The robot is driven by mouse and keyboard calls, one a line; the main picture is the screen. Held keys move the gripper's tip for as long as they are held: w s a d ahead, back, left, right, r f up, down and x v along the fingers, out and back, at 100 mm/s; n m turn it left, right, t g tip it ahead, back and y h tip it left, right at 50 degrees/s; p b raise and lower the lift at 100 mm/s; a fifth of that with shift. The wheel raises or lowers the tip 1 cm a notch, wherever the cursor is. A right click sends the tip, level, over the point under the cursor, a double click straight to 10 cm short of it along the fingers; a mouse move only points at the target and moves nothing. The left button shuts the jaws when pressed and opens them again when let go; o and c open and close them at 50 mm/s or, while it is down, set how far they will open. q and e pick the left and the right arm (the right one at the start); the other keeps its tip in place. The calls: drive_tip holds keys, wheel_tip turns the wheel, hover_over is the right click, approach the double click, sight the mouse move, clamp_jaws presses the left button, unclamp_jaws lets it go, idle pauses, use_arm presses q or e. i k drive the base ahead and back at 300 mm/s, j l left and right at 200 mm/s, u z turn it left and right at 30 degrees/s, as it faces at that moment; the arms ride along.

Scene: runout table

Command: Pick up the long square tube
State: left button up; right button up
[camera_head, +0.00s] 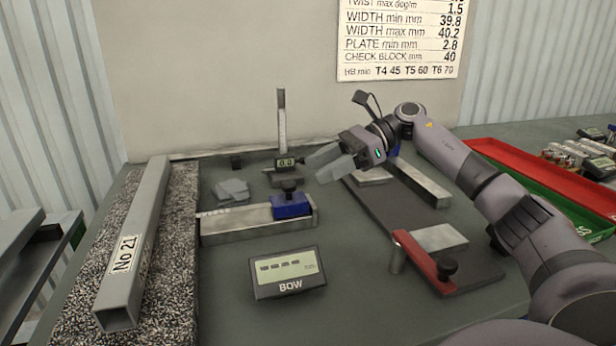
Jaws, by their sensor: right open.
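The long square tube (141,245) is grey and hollow, with a "No 21" label near its front end. It lies lengthwise on a speckled dark mat (180,225) at the left of the table. Its open end faces the front. My right gripper (318,168) is open and empty, raised over the back middle of the table, well to the right of the tube. Its fingers point left, near a small gauge. My left gripper does not show.
A dark plate with a red-handled fixture (423,262) is at right. A red tray (545,172) lies far right. A limits chart (400,38) hangs behind.

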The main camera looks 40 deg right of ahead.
sight(117, 307)
drive_tip(key=k, duration=1.5)
